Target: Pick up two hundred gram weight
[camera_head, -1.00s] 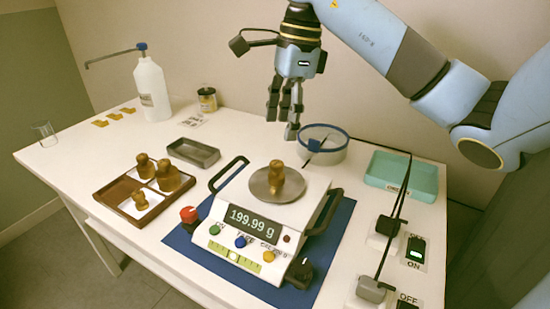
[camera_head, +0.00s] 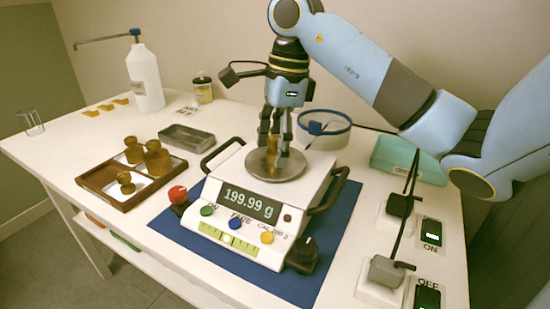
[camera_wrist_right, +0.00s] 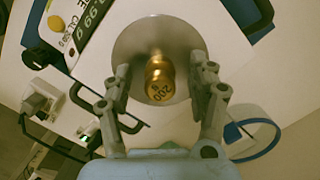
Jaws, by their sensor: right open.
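The brass two hundred gram weight (camera_head: 272,152) stands on the round metal pan (camera_head: 291,169) of the balance, whose display (camera_head: 251,202) reads 199.99 g. In the wrist view the weight (camera_wrist_right: 159,78) shows the mark 200. My right gripper (camera_head: 274,148) points down over the pan, its fingers around the weight. In the wrist view the open right gripper (camera_wrist_right: 163,85) has a finger on each side of the weight, with visible gaps. The fingers partly hide the weight in the head view. My left gripper is not in view.
A wooden tray (camera_head: 104,187) with several brass weights stands left of the balance. A grey metal tray (camera_head: 187,138) lies behind it. A blue-rimmed round container (camera_head: 325,139) is behind the pan. A teal tray (camera_head: 400,160), cables and switches are at the right.

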